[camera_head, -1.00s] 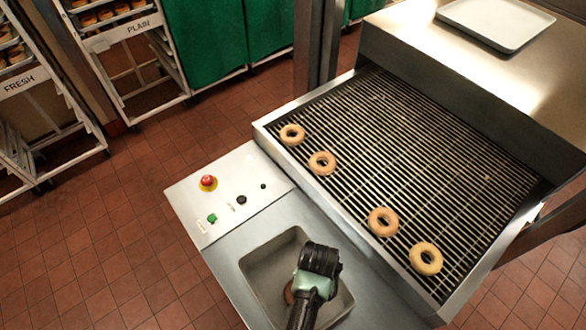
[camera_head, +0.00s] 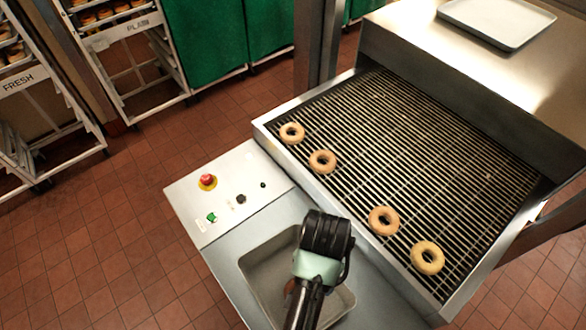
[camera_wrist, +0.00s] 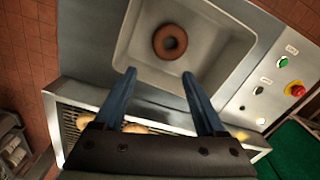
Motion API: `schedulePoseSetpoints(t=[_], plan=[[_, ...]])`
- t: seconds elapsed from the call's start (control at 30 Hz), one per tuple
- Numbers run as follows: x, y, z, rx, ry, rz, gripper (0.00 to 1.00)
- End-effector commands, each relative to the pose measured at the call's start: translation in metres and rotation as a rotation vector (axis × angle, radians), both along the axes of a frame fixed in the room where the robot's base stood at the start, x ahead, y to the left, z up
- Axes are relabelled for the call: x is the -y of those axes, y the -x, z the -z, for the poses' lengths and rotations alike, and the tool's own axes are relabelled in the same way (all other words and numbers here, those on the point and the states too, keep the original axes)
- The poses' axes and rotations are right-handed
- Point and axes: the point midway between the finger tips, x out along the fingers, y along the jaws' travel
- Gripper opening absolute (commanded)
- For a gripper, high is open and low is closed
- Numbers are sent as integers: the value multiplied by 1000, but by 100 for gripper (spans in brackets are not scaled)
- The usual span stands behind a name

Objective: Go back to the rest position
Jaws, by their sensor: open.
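My gripper (camera_wrist: 158,78) is open in the wrist view, with its two fingers spread and nothing between them. In the head view my arm's end (camera_head: 326,240) is over the right part of a grey tray (camera_head: 262,275) and hides much of it. A brown donut (camera_wrist: 170,41) lies in the tray, which also shows in the wrist view (camera_wrist: 135,40). The donut is ahead of the fingertips, apart from them. In the head view it is mostly hidden behind my arm.
Several donuts (camera_head: 383,220) lie on the wire conveyor (camera_head: 430,150) beside the tray. A panel (camera_head: 235,190) carries a red stop button (camera_head: 208,181) and a green button (camera_head: 212,217). A metal hood (camera_head: 470,70) with a white tray (camera_head: 497,22) stands behind. Racks (camera_head: 130,60) stand at left; the floor between is clear.

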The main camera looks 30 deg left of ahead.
Motion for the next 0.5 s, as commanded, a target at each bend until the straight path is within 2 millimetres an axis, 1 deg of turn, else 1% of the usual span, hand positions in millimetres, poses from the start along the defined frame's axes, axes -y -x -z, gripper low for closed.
schedulePoseSetpoints(t=[0.03,0.1,0.2,0.5], plan=[[0,-2,-7,4,-1,0,73],[0,-1,-14,3,-1,0,73],[0,0,-20,1,-1,0,73],[0,0,-22,0,0,0,73]])
